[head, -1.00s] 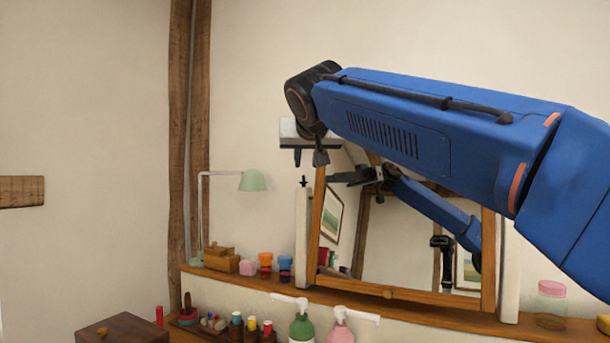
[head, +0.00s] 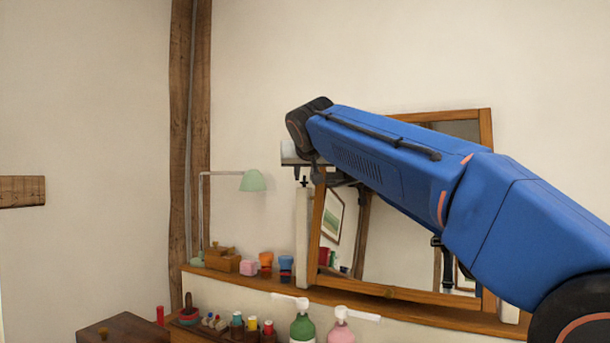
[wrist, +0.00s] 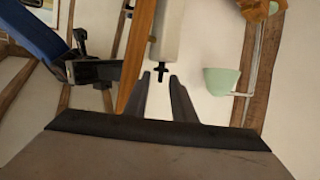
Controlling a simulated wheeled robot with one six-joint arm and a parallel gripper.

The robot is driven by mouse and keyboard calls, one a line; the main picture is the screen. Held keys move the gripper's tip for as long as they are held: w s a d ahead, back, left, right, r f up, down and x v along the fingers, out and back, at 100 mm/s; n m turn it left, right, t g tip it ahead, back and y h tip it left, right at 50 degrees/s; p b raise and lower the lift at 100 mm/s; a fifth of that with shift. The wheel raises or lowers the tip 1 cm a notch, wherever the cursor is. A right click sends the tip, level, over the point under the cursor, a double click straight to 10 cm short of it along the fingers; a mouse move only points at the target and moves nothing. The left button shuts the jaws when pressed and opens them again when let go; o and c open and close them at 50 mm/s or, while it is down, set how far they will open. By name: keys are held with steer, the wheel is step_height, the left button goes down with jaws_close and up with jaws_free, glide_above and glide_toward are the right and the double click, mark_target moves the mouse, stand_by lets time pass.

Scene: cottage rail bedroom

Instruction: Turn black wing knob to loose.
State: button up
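The black wing knob (head: 304,182) is small and sits on top of the white post (head: 302,222) at the left side of the tilted wood-framed mirror (head: 318,232). My gripper (head: 306,176) is right above the knob, pointing down. In the wrist view the cross-shaped knob (wrist: 159,70) shows at the end of the white post (wrist: 169,32). It appears between the two dark fingertips of my gripper (wrist: 160,80), with a gap on each side. The fingers are apart and hold nothing. I cannot tell how deep the knob is between them.
The mirror's frame stands close beside the post. A green lamp (head: 253,181) is to the left. Green (head: 302,327) and pink (head: 341,327) pump bottles stand lower in front.

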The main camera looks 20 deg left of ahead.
jaws_close()
steer(key=shift+d+f+n, duration=0.1)
steer(key=shift+n, duration=0.2)
steer(key=shift+w+d+f+n+g+y, duration=0.1)
steer(key=shift+w+d+n+g+y, duration=0.05)
steer(key=shift+n+g+y, duration=0.65)
steer(key=shift+w+d+r+n+g+y, duration=0.1)
steer(key=shift+w+d+n+g+y, duration=0.1)
steer(key=shift+n+g+y, duration=0.55)
steer(key=shift+w+d+f+n+g+y, duration=0.1)
steer(key=shift+w+n+g+y, duration=0.05)
steer(key=shift+n+g+y, duration=0.65)
steer(key=shift+n+y, duration=0.25)
steer(key=shift+n, duration=0.1)
steer(key=shift+o, duration=0.7)
jaws_free()
steer(key=shift+d, duration=0.1)
